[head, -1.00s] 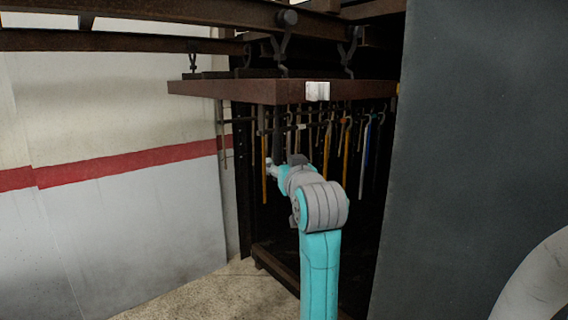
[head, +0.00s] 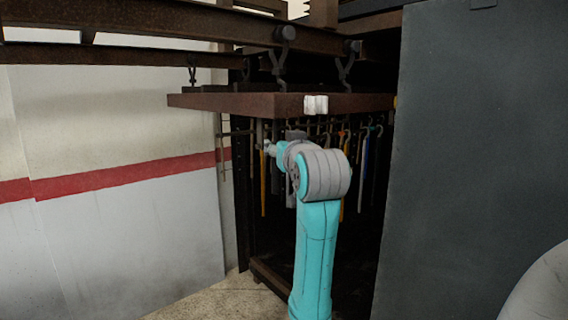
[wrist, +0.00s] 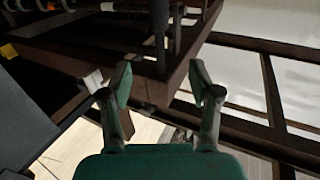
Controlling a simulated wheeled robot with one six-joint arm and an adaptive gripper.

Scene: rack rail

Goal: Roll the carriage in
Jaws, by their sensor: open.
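The carriage (head: 225,103) is a rusty brown flat frame hung by dark hooks (head: 279,68) from overhead rails. It stands at the mouth of the dark rack, with several coloured rods hanging below it or behind it. A white tag (head: 316,105) sits on its near corner. In the wrist view the carriage's brown corner (wrist: 150,88) and the white tag (wrist: 95,82) show by my gripper (wrist: 160,80). Its two teal fingers are apart, with a dark vertical post (wrist: 159,25) beyond them. I cannot tell whether they touch the frame. In the head view my arm partly hides the rods.
Brown overhead rails (head: 130,20) run across the top left into the rack. A large dark panel (head: 475,150) closes off the right side. A pale wall with a red stripe (head: 110,178) stands at the left. Some bare floor (head: 205,300) shows below.

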